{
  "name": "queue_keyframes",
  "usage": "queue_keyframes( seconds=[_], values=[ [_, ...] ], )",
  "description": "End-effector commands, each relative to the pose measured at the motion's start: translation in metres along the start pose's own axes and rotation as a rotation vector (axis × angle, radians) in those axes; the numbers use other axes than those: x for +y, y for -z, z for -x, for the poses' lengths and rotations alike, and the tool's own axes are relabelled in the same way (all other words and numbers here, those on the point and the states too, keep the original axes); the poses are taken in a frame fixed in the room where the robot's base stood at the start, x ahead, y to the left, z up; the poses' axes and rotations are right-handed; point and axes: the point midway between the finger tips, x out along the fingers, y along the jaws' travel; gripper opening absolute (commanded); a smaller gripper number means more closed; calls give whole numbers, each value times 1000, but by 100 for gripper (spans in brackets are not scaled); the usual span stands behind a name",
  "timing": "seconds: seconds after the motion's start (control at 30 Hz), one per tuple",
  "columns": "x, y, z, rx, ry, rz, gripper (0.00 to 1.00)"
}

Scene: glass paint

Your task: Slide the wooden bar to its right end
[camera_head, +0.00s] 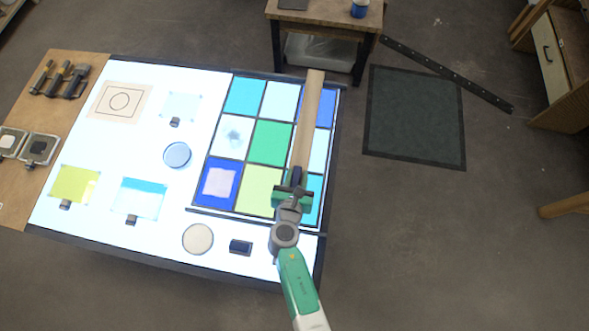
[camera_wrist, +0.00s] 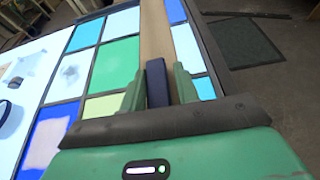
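The long tan wooden bar (camera_head: 309,108) lies over the right column of the coloured glass panel (camera_head: 232,147), running from the panel's far edge toward its near edge. In the wrist view the bar (camera_wrist: 155,35) runs away from me. A dark blue handle block (camera_wrist: 157,84) stands on its near part. My gripper (camera_head: 293,190) is at the bar's near end. In the wrist view its two green fingers (camera_wrist: 159,88) stand on either side of the handle, with a narrow gap visible at the right finger. Contact at the left finger is unclear.
The panel lies on a glowing light table (camera_head: 140,235) with loose glass samples, a round lens (camera_head: 177,155) and a dark block (camera_head: 240,247). Tools (camera_head: 60,78) lie on a wooden side board at left.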

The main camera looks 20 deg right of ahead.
Motion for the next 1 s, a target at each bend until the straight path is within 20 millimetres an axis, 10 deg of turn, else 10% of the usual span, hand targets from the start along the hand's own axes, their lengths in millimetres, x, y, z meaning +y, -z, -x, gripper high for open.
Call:
queue_keyframes(
  seconds=[0.33,0.7,1.0],
  values=[
    [1,1,2,2,-1,1,44],
    [2,-1,68,2,-3,1,44],
    [1,0,79,1,-1,-1,44]
  ],
)
